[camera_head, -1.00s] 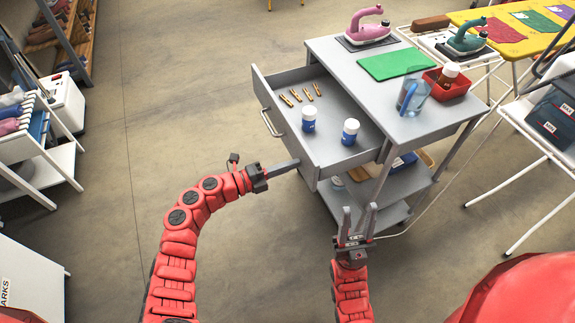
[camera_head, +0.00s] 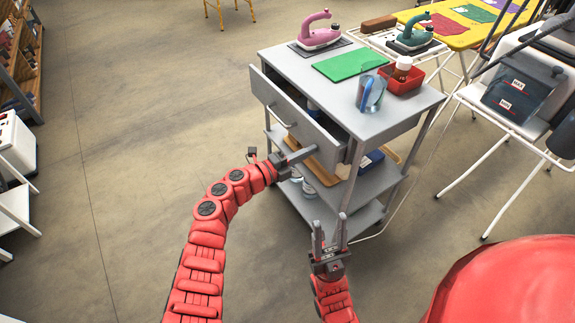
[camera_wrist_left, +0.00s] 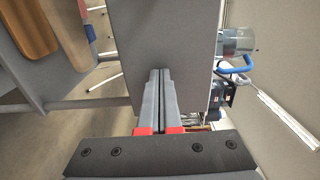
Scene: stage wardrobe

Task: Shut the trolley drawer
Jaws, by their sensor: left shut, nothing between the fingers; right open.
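The grey trolley (camera_head: 398,124) stands in the middle of the head view. Its drawer (camera_head: 318,134) is partly open on the left side, with a narrow gap between drawer front and body. A bar handle (camera_head: 279,117) is on the front. A blue bottle inside is mostly hidden. My left gripper (camera_head: 312,151) is shut and empty, its tips at the near end of the drawer front. In the left wrist view, the shut fingers (camera_wrist_left: 160,76) lie against a grey panel (camera_wrist_left: 167,30); contact is hard to judge. My right gripper (camera_head: 329,224) is open and empty, in front of the trolley.
The trolley top holds a pink iron (camera_head: 318,38), a green cloth (camera_head: 349,65), a jug (camera_head: 370,95) and a red tray (camera_head: 411,84). A white rack (camera_head: 475,180) stands to the right. The floor left of the trolley is clear.

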